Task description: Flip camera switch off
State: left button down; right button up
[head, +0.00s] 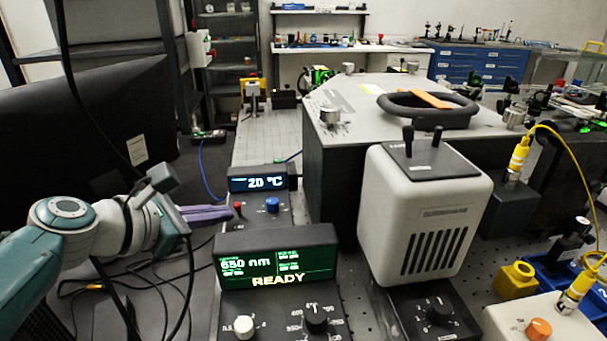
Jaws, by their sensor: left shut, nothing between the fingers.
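My left gripper (229,212) comes in from the left with its purple fingers closed and empty. Its fingertips are right beside a small red switch (238,208) on a dark control box (278,224). Whether they touch it I cannot tell. This box has a display reading 20 °C (264,183) and a blue knob (272,204). No label naming the camera switch is readable, and the switch position is too small to tell. My right gripper is not in view.
In front stands a box (312,241) reading 650 nm and READY, with a white knob (244,326) and a black knob (316,318). A white vented housing (423,217) stands right. Black cables hang around my left wrist. A dark monitor (95,130) stands at left.

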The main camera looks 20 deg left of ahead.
pick_arm(q)
jog(key=shift+r+p, duration=0.2)
jog(key=shift+p, duration=0.2)
jog(key=shift+w+a+g+p, duration=0.1)
jog(key=shift+w+g+p, duration=0.05)
jog(key=shift+g+p, duration=0.2)
